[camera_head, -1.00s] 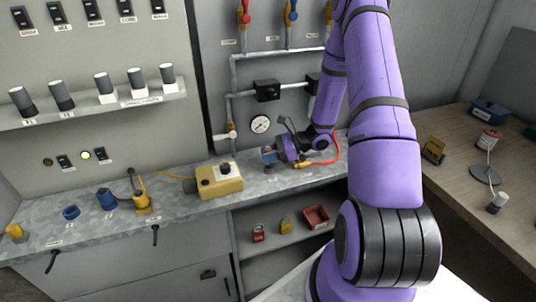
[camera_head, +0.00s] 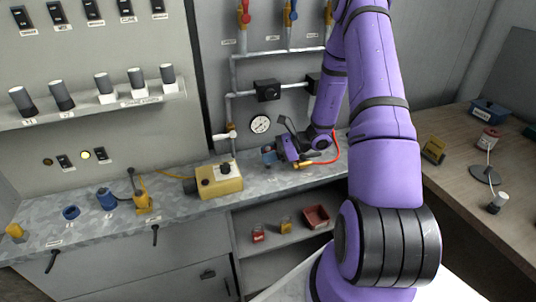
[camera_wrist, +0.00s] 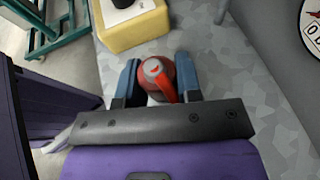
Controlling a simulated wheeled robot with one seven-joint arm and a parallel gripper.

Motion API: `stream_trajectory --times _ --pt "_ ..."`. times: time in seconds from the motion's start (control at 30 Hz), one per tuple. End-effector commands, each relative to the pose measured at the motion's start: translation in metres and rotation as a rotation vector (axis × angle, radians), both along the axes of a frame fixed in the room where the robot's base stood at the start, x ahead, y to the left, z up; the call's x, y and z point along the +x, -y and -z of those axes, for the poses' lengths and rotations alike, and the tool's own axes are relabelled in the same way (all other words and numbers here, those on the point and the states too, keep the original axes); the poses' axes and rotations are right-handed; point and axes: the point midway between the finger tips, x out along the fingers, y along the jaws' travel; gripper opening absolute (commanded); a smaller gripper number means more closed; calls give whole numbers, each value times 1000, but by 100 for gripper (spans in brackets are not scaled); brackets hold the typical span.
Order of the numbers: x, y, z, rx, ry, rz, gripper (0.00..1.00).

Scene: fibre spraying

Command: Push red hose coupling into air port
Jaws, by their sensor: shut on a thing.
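My gripper (camera_wrist: 158,72) is shut on the red hose coupling (camera_wrist: 160,70), with one blue finger on each side of it, in the wrist view. In the head view my gripper (camera_head: 270,154) is low over the grey worktop, and the coupling is mostly hidden by the fingers and wrist. The red hose (camera_head: 334,151) curves down behind my wrist towards a brass fitting (camera_head: 302,166). I cannot tell for sure which fitting is the air port, and no port shows at the coupling's front.
A yellow box with a black knob (camera_head: 219,181) stands left of my gripper; it also shows ahead in the wrist view (camera_wrist: 133,29). A round gauge (camera_head: 260,124) and pipes (camera_head: 231,85) are on the wall behind. Padlocks and a red bin (camera_head: 316,216) sit on the shelf below.

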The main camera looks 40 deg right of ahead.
Motion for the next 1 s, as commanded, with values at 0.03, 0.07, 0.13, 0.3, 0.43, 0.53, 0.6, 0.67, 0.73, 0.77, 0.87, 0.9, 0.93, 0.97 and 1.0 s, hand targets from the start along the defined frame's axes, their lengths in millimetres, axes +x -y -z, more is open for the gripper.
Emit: stream_trajectory --times 0.03,0.07,0.13,0.3,0.43,0.53,0.6,0.67,0.73,0.77,0.87,0.9,0.93,0.97,1.0 --pt "0 0 1 0 0 0 8" --pt "0 0 1 0 0 0 8" --pt "0 0 3 0 0 0 8" --pt "0 0 7 0 0 0 8" --pt "0 0 10 0 -1 0 8" --pt "0 0 12 0 -1 0 8" --pt "0 0 13 0 -1 0 8" --pt "0 0 14 0 -1 0 8" --pt "0 0 16 0 -1 0 8" --pt "0 0 16 0 -1 0 8" --pt "0 0 19 0 -1 0 8" --pt "0 0 19 0 -1 0 8" --pt "0 0 20 0 -1 0 8" --pt "0 0 21 0 -1 0 8" --pt "0 0 22 0 -1 0 8"
